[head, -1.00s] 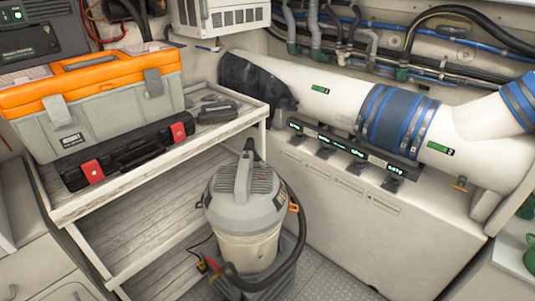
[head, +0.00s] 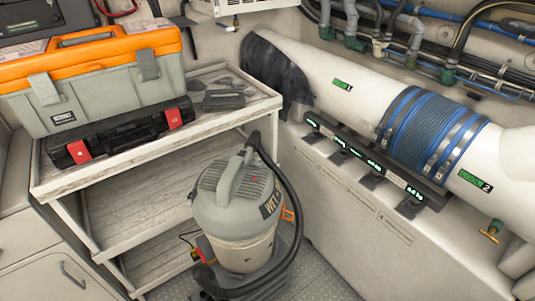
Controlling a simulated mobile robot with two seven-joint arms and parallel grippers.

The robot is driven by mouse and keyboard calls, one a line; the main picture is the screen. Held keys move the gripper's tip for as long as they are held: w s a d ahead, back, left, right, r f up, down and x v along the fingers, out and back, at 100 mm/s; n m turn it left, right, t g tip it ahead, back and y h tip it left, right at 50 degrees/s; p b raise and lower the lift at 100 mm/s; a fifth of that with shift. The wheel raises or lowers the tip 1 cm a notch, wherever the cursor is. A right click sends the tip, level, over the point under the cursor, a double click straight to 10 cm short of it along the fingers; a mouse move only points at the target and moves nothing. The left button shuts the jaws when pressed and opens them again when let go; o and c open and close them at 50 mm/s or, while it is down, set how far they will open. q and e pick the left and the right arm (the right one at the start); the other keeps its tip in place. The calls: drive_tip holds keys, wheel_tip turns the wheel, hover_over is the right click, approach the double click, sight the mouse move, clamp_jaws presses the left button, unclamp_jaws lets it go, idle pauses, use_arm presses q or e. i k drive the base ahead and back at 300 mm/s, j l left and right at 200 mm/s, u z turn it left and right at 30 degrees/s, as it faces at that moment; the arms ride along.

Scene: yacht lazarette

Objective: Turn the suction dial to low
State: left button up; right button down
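A grey and beige wet vacuum (head: 238,210) stands upright on the floor, centre low in the head view. It has a top handle, a black hose curling round its right side and an orange part on that side. A suction dial cannot be made out on the sides that face me. Neither of my grippers is in view.
A shelf unit (head: 170,150) at the left bears an orange and grey toolbox (head: 100,85), a black case with red latches (head: 120,136) and a dark flat item (head: 223,99). A white pipe (head: 330,80) with a blue sleeve (head: 425,125) runs along the right. Chequered floor (head: 325,275) shows beside the vacuum.

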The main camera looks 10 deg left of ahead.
sight(257, 165)
drive_tip(key=i+l, duration=0.15)
drive_tip(key=l, duration=0.2)
drive_tip(key=i+l+u, duration=0.15)
drive_tip(key=l, duration=0.2)
drive_tip(key=i+l, duration=0.15)
drive_tip(key=l, duration=0.2)
drive_tip(key=i+l+u, duration=0.15)
drive_tip(key=l, duration=0.25)
drive_tip(key=i+l, duration=0.15)
drive_tip(key=l, duration=0.2)
drive_tip(key=u, duration=0.05)
